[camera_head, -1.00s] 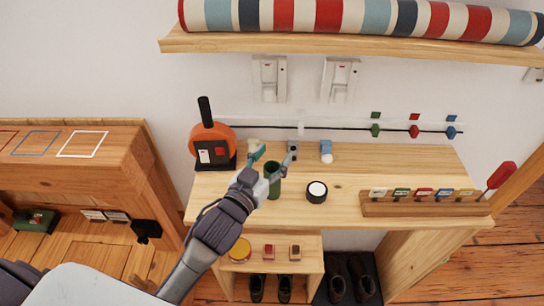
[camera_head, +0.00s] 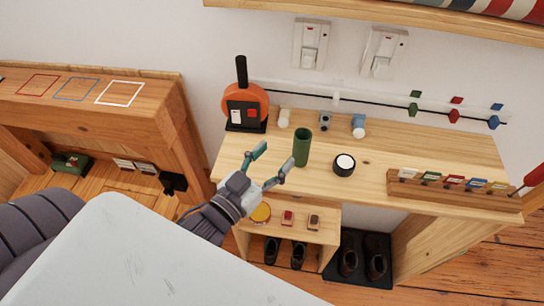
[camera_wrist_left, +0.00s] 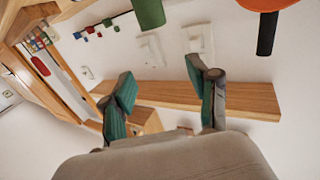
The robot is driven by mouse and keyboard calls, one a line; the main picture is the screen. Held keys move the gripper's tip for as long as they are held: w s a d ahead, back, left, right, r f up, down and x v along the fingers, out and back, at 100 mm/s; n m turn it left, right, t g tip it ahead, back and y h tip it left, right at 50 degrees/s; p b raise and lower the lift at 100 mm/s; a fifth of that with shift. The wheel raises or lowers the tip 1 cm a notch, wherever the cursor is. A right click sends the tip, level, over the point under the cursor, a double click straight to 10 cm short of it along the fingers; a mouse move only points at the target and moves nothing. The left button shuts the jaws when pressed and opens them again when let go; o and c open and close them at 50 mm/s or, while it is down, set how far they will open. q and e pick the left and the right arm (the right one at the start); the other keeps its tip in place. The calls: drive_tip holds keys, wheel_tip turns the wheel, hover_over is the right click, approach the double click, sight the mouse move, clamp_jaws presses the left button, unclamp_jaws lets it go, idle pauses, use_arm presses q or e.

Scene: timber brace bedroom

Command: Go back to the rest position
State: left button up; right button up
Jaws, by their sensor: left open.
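My left gripper (camera_head: 268,166) is open and empty in the head view, in front of the green cylinder and over the front left edge of the wooden table (camera_head: 375,150). Its two teal-padded fingers are spread apart. The left wrist view also shows the open fingers (camera_wrist_left: 165,92) with nothing between them. The green cylinder (camera_head: 302,147) stands upright on the table, apart from the fingers. My right gripper is in neither view.
An orange round device (camera_head: 245,104) with a black handle stands at the table's back left. A black round container (camera_head: 344,165) and small bottles (camera_head: 358,126) are on the table. A low shelf (camera_head: 325,224) holds small boxes. A rack (camera_head: 450,192) sits at right.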

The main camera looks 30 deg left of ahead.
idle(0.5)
use_arm(q)
drive_tip(key=s+a+f+n+g+y, duration=0.1)
drive_tip(key=s+a+f+g+y, duration=0.1)
drive_tip(key=f+g, duration=0.25)
drive_tip(key=s+a+f+g+y, duration=0.1)
drive_tip(key=a+f+g, duration=0.15)
drive_tip(key=f, duration=0.35)
drive_tip(key=s+d+f+g, duration=0.1)
drive_tip(key=s+f+g, duration=0.55)
drive_tip(key=s, duration=0.35)
wheel_tip(320, 180, down, 28)
drive_tip(key=s+m+g, duration=0.1)
drive_tip(key=s+g, duration=0.1)
drive_tip(key=s, duration=0.1)
drive_tip(key=s+a+f+g, duration=0.1)
drive_tip(key=s+a+f, duration=0.1)
drive_tip(key=s+f, duration=1.1)
drive_tip(key=shift+s+a+f, duration=0.25)
drive_tip(key=shift+s+a, duration=0.15)
drive_tip(key=shift+s, duration=0.8)
